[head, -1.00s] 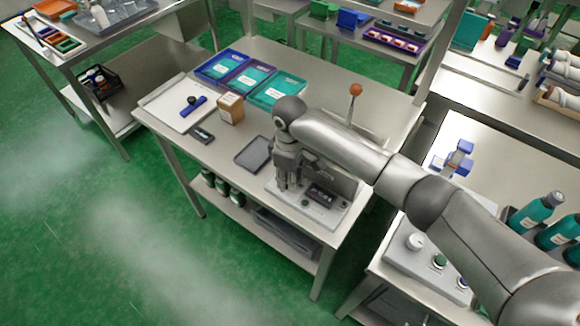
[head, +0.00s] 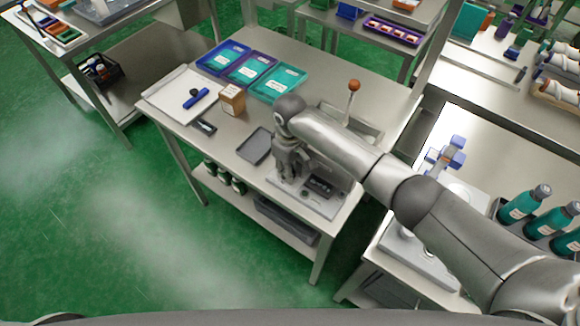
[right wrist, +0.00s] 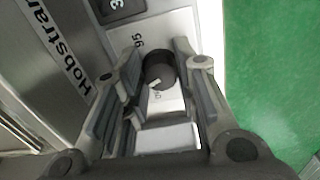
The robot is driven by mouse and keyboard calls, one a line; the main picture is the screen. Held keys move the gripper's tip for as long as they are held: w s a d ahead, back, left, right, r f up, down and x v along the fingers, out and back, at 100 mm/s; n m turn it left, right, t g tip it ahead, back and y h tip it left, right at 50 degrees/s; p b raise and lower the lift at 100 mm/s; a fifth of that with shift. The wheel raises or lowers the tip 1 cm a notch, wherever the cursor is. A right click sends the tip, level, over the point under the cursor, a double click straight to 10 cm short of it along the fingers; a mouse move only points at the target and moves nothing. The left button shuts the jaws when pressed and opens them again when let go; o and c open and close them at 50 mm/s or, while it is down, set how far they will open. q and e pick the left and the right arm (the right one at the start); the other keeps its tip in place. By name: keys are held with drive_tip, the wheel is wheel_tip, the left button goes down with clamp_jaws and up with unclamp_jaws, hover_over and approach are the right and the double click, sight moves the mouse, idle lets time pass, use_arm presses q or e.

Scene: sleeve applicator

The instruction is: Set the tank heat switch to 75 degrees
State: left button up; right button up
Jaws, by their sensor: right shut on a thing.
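A flat grey control unit (head: 318,206) sits on the near right corner of the middle steel table in the head view. My right gripper (head: 288,180) points down over its left part. In the right wrist view a dark round knob (right wrist: 159,68) lies between the fingers of my right gripper (right wrist: 160,62), which are shut on it. A pale pointer mark on the knob faces the bottom of the picture. The number 95 (right wrist: 139,41) is printed beside the knob. Other scale marks are partly hidden or too small to read. My left gripper is not in view.
A dark display (right wrist: 120,8) lies beside the knob. A lever with an orange ball (head: 354,85) stands behind the unit. A grey tray (head: 255,147), a cardboard box (head: 232,99) and teal and purple trays (head: 275,84) lie left and behind. Teal bottles (head: 524,205) stand on the right table.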

drive_tip(key=o, duration=0.7)
drive_tip(key=shift+w+r, duration=0.1)
drive_tip(key=shift+r, duration=0.05)
drive_tip(key=shift+o, duration=0.2)
wheel_tip(320, 180, up, 12)
